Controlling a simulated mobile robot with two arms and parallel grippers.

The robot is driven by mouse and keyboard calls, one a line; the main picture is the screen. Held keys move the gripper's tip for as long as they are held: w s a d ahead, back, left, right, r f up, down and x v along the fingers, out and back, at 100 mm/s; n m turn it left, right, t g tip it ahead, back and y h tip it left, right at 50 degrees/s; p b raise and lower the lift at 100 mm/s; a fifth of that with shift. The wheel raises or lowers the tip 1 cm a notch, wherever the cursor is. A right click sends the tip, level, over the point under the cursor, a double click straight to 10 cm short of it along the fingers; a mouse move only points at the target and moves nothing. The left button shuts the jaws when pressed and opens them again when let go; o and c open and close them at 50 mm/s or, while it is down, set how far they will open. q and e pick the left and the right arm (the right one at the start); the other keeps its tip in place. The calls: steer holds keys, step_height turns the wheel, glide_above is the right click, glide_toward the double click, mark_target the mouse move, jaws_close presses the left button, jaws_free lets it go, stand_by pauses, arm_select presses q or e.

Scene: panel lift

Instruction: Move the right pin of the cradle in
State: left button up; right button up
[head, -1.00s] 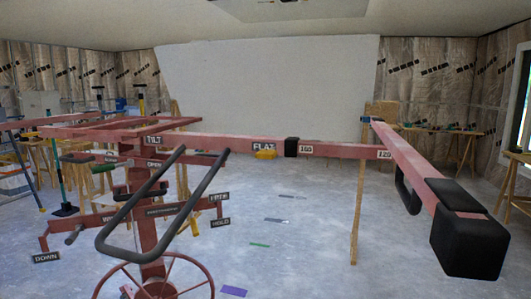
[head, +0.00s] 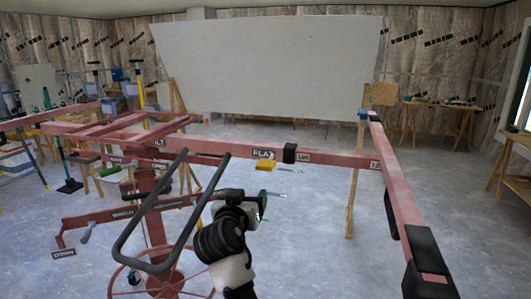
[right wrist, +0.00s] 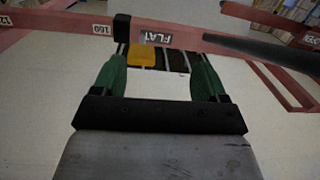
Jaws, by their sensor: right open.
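The red cradle bar (head: 335,159) of the lift runs across the head view, with FLAT and number labels. A black collar (head: 290,153) sits on it beside the 160 label, and a yellow piece (head: 265,165) hangs under the FLAT label. I cannot tell for sure which part is the right pin. My right gripper (head: 262,203) is open and empty, below and in front of the bar. In the right wrist view, the yellow piece (right wrist: 143,55) shows between the green fingers (right wrist: 158,68), and the black collar (right wrist: 122,26) is at upper left. My left gripper is not in view.
A black loop handle (head: 130,240) and a red wheel (head: 125,285) stand left of my right arm. A red side arm with a black end pad (head: 415,250) reaches forward at right. A large white panel (head: 270,65) stands behind. Floor right of the gripper is clear.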

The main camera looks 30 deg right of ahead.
steer(key=m+h, duration=0.1)
steer(key=m, duration=0.1)
glide_toward(263, 168)
steer(key=w, duration=0.1)
steer(key=p+x, duration=0.1)
steer(key=x, duration=0.2)
steer(key=p+x, duration=0.2)
steer(key=x, duration=0.1)
steer(key=p+x, duration=0.1)
steer(key=x, duration=0.3)
steer(key=shift+s+d+r+p, duration=0.25)
steer(key=shift+d+p, duration=0.1)
steer(key=shift+w+d+f, duration=0.15)
steer(key=shift+w+d, duration=0.2)
steer(key=shift+w, duration=0.1)
steer(key=shift+w+d, duration=0.1)
steer(key=shift+c, duration=0.4)
